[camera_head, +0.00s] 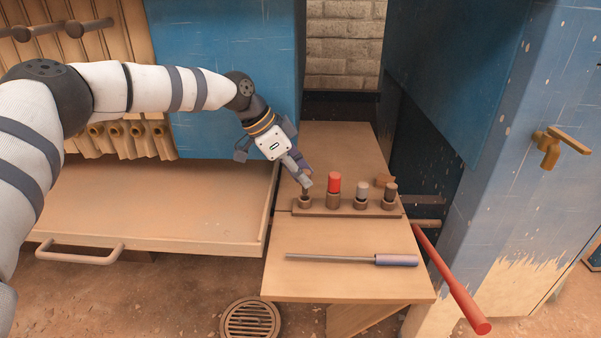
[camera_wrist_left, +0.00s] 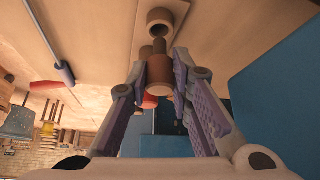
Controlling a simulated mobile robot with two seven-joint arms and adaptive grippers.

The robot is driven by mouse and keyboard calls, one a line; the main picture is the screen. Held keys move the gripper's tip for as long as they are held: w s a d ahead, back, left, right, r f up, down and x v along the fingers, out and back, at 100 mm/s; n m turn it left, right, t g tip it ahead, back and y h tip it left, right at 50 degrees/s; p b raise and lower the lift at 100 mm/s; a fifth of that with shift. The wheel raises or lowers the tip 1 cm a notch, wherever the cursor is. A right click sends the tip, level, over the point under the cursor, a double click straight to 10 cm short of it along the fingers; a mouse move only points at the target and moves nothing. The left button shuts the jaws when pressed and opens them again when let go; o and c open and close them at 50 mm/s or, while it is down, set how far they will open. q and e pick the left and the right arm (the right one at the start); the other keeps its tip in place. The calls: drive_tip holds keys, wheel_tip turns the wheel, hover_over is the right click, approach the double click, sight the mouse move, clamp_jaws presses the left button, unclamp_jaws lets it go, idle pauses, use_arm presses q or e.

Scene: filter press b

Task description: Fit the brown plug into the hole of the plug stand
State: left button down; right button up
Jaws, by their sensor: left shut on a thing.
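The plug stand (camera_head: 345,211) is a brown bar with a row of round cups on a small wooden table. A red plug (camera_head: 334,184), a grey plug (camera_head: 361,189) and a dark plug (camera_head: 391,190) stand upright in it. The leftmost cup (camera_head: 304,202) has my left gripper (camera_head: 304,184) right above it. In the left wrist view, my left gripper (camera_wrist_left: 160,80) is shut on the brown plug (camera_wrist_left: 158,72), whose thin pin points toward the open cup (camera_wrist_left: 160,20). The pin tip is close to the cup's rim; I cannot tell whether they touch. My right gripper is not in view.
A screwdriver (camera_head: 350,259) lies across the front of the table (camera_head: 350,285). A small brown block (camera_head: 385,180) lies behind the stand. A red bar (camera_head: 452,282) slants down at the right. A wide tray (camera_head: 160,205) with a handle is at the left. Blue panels flank the table.

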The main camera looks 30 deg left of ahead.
use_arm(q)
drive_tip(key=shift+r, duration=0.1)
drive_tip(key=shift+f, duration=1.55)
drive_tip(key=c, duration=1.4)
unclamp_jaws()
drive_tip(key=shift+o, duration=0.2)
drive_tip(key=v, duration=1.2)
